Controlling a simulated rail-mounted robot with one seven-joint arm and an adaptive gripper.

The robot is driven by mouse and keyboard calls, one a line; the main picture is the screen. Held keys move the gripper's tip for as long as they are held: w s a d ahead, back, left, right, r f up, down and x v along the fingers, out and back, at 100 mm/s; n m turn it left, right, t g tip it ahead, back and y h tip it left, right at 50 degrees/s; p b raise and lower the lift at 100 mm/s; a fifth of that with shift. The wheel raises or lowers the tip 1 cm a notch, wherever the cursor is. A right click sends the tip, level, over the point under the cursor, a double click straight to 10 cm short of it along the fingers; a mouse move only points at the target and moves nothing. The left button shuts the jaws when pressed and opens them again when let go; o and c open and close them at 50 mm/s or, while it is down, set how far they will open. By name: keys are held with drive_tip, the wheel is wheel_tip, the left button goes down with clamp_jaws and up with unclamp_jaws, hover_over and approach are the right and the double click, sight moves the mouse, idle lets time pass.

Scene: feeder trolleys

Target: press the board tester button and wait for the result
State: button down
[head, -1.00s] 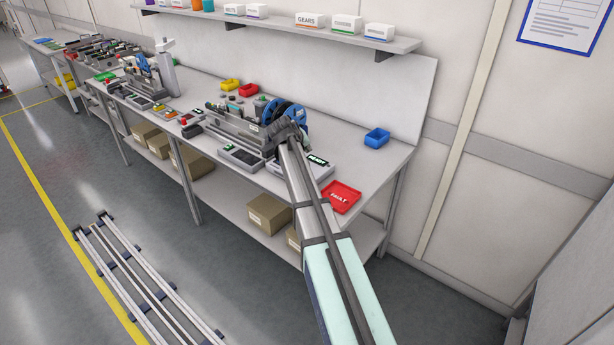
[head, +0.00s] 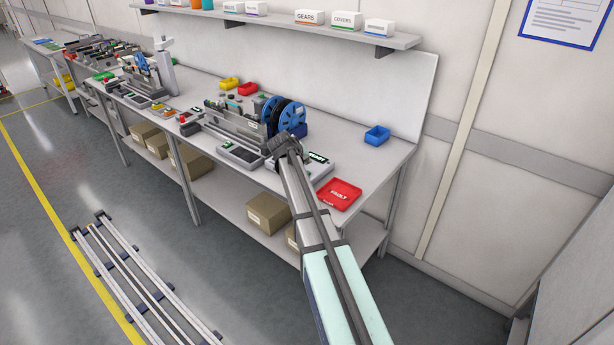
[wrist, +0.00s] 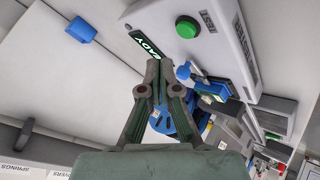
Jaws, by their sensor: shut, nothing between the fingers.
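The board tester (wrist: 222,38) is a pale grey box at the top of the wrist view. It bears a round green button (wrist: 187,27) with the word TEST beside it. My gripper (wrist: 158,70) is shut and empty. In the wrist picture its fingertips appear below the button, over the display's lower end, with no visible contact with the button.
A red FAULT tray (head: 339,195) lies to the right of the tester. Blue reels (head: 290,115) and a feeder stand behind my wrist. A blue bin (head: 377,136) sits at the bench's back right. The bench is clear between bin and tray.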

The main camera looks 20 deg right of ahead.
drive_tip(key=shift+f+b, duration=0.4)
drive_tip(key=shift+f, duration=0.65)
idle(0.6)
drive_tip(key=shift+f+b, duration=0.35)
drive_tip(key=shift+f, duration=0.1)
drive_tip(key=shift+f+b, duration=0.3)
drive_tip(key=shift+f, duration=0.1)
idle(0.7)
drive_tip(key=shift+r, duration=0.2)
drive_tip(key=shift+r+p, duration=0.3)
drive_tip(key=shift+r, duration=0.4)
drive_tip(key=shift+r, duration=0.15)
drive_tip(key=shift+r+p, duration=0.95)
drive_tip(key=shift+r, duration=1.35)
idle(1.4)
